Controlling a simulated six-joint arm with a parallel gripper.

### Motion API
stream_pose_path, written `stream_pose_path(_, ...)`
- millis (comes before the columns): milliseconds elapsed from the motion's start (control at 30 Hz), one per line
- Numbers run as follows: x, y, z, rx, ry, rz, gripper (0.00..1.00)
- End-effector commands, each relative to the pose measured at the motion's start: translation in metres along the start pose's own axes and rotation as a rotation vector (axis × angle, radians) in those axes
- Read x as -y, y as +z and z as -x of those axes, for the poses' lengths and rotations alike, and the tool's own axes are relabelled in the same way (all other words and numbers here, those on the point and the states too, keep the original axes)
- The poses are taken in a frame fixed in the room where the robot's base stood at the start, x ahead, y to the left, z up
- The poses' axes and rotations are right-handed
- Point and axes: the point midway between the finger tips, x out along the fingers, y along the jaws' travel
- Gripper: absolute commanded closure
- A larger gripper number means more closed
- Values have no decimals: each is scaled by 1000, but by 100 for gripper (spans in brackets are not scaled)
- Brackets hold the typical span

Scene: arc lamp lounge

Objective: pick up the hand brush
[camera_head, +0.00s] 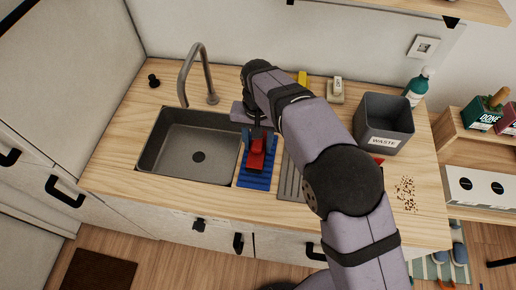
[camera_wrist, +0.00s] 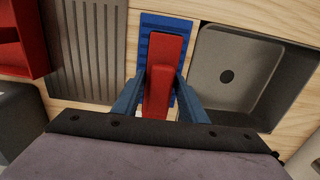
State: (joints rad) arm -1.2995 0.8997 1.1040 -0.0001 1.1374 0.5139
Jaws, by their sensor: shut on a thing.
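The red hand brush (camera_head: 257,156) is over a blue ribbed mat (camera_head: 257,183) just right of the sink. In the wrist view the brush (camera_wrist: 165,62) runs lengthwise between the two blue fingers of my gripper (camera_wrist: 161,85). The fingers are shut on it from both sides. The blue mat (camera_wrist: 150,22) shows behind the brush. I cannot tell whether the brush touches the mat or is just above it. Its bristles are hidden. In the head view my gripper (camera_head: 258,135) points down and is partly hidden by my arm.
The sink (camera_head: 175,165) with its tall tap (camera_head: 188,72) lies left of the mat. A grooved drainboard (camera_wrist: 95,45) lies on the other side. A grey waste bin (camera_head: 383,125) stands at the right, near scattered crumbs (camera_head: 405,190). A red object (camera_wrist: 22,40) shows at the wrist view's left edge.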

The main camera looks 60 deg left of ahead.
Motion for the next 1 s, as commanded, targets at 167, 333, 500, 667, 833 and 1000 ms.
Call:
stream_pose_path(167,1,-1,29,-5,-3,0,86)
stream_pose_path(333,1,-1,59,-5,-3,0,86)
stream_pose_path(500,0,-1,87,-4,-2,0,86)
stream_pose_path(667,0,-1,113,-3,-2,0,86)
stream_pose_path(833,0,0,128,-1,-1,0,86)
stream_pose_path(1000,0,0,135,0,0,0,86)
